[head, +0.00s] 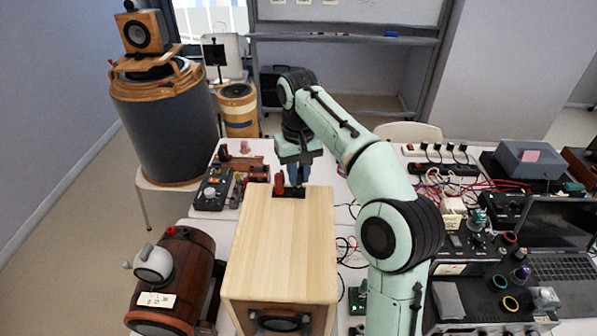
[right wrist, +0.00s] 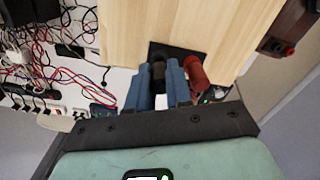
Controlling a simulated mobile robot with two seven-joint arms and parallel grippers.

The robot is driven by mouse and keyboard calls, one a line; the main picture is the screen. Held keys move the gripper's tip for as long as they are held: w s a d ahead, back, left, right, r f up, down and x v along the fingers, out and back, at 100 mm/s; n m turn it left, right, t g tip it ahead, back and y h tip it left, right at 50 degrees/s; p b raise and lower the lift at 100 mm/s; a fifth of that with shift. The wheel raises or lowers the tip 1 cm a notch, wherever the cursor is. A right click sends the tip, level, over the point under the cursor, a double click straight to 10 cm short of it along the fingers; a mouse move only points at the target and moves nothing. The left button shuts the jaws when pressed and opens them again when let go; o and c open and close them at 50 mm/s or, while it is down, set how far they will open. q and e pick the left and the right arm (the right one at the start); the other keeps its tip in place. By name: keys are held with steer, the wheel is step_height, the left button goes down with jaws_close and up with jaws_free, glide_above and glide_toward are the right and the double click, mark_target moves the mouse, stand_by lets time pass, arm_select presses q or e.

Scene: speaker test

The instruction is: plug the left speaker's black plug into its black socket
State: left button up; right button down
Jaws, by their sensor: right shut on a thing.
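A light wood speaker box (head: 285,235) stands on the table in the middle of the head view. A black terminal plate (right wrist: 178,50) sits at its far end. A red plug (head: 279,184) stands at this plate; it also shows in the right wrist view (right wrist: 196,72). My right gripper (head: 299,180) is over the plate beside the red plug. In the right wrist view its blue fingers (right wrist: 162,88) are shut on the black plug (right wrist: 158,72), close to the plate. The black socket is hidden, and I cannot tell whether the plug is in it. My left gripper is out of view.
A wooden barrel-like body (head: 178,265) stands left of the speaker box. A device with knobs (head: 213,188) is behind it. Red and black cables, power strips (head: 440,160) and a laptop (head: 562,235) crowd the right side. A large dark drum (head: 165,125) stands back left.

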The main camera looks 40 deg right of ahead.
steer(key=shift+f, duration=0.8)
steer(key=c, duration=1)
jaws_free()
steer(key=shift+o, duration=0.2)
steer(key=shift+r, duration=0.1)
steer(key=shift+w+r, duration=0.1)
steer(key=shift+r, duration=3.65)
